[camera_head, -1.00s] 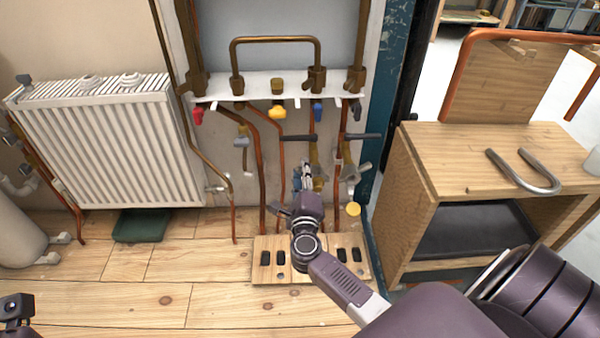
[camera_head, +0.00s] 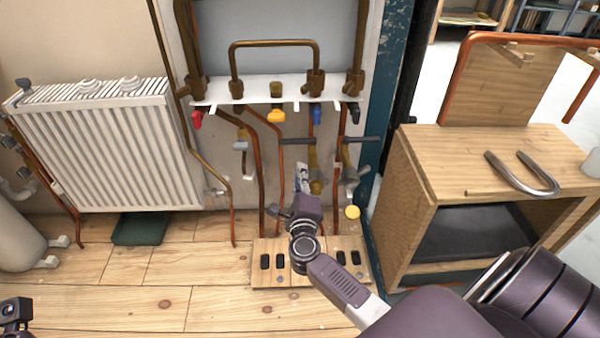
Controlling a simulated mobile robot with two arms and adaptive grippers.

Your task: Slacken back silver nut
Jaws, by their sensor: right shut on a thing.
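My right gripper (camera_head: 302,182) reaches low in front of the copper pipes, in the middle of the view. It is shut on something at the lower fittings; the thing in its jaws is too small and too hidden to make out. I cannot pick out the back silver nut for certain. Brass and grey fittings (camera_head: 349,176) with dark handles stand just right of the gripper. My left gripper (camera_head: 15,309) shows only as a small dark part at the lower left corner, and its jaws cannot be judged.
Red, yellow and blue valve handles (camera_head: 276,116) hang under the white shelf (camera_head: 262,88). A white radiator (camera_head: 105,145) is at left. A wooden cabinet (camera_head: 400,205) with a bent metal pipe (camera_head: 522,178) on top stands at right. A slotted wooden board (camera_head: 318,270) lies below my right wrist.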

